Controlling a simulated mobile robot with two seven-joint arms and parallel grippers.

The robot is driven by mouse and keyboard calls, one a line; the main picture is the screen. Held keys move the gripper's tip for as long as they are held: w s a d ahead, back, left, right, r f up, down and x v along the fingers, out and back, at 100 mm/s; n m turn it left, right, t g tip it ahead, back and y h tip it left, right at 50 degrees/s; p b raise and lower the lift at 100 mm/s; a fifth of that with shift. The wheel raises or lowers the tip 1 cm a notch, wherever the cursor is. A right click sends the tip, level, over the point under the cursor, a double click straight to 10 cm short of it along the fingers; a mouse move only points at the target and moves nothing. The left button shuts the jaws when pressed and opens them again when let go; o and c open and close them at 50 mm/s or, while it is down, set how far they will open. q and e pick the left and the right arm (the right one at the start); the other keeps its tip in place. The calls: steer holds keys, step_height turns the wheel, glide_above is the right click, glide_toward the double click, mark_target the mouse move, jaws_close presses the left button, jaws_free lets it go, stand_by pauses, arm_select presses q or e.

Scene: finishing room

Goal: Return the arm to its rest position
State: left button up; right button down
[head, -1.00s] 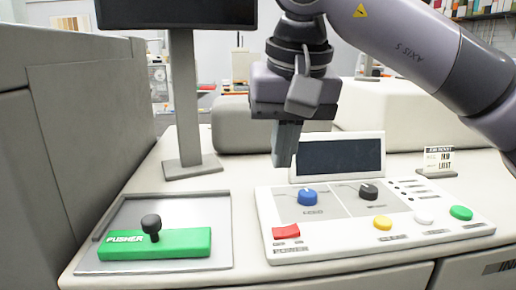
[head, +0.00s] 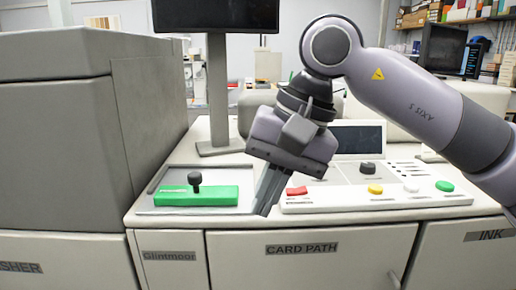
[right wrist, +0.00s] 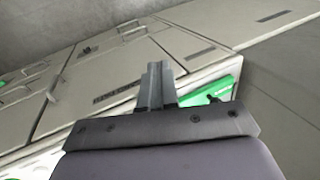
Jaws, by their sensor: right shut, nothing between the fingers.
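My right gripper (head: 268,190) is shut and empty in the head view. It points down and a little left, in front of the counter edge, between the green pusher block and the control panel. In the right wrist view its closed fingers (right wrist: 156,82) point at the cabinet fronts. My right arm comes in from the right, bent at the elbow. My left gripper is not in view.
A green pusher (head: 222,194) with a black knob lies on a grey tray (head: 150,211). The control panel (head: 420,200) has coloured buttons and is partly hidden by my gripper. A monitor stand (head: 219,95) rises behind. Cabinet doors (head: 310,262) lie below the counter.

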steer(key=s+a+f+m+g+y, duration=0.3)
steer(key=s+a+m+g+y, duration=0.4)
steer(key=a+y, duration=0.25)
steer(key=w+d+f+m+t+y, duration=0.4)
steer(key=m+t, duration=0.4)
steer(key=m, duration=0.6)
steer(key=w+d+f+m+t+y, duration=0.1)
steer(key=w+d+m+t+y, duration=0.45)
steer(key=m, duration=0.85)
steer(key=d+f+m+t+h, duration=0.4)
steer(key=f+m+t+h, duration=0.25)
steer(key=m, duration=0.35)
steer(key=d+f+m+t+h, duration=0.3)
steer(key=f+m+t+h, duration=0.25)
steer(key=f+m, duration=0.3)
steer(key=s+d+f+m+g+h, duration=0.4)
steer(key=s+d+f+m, duration=0.2)
steer(key=f, duration=0.6)
steer(key=s+d+f+m+g+h, duration=0.4)
steer(key=s+d+f+m, duration=0.2)
steer(key=s+f+m, duration=0.3)
step_height(320, 180, down, 3)
steer(key=shift+s+d+f+m+h, duration=0.15)
steer(key=shift+s+m+h, duration=0.25)
steer(key=shift+s, duration=0.25)
steer(key=shift+g, duration=0.25)
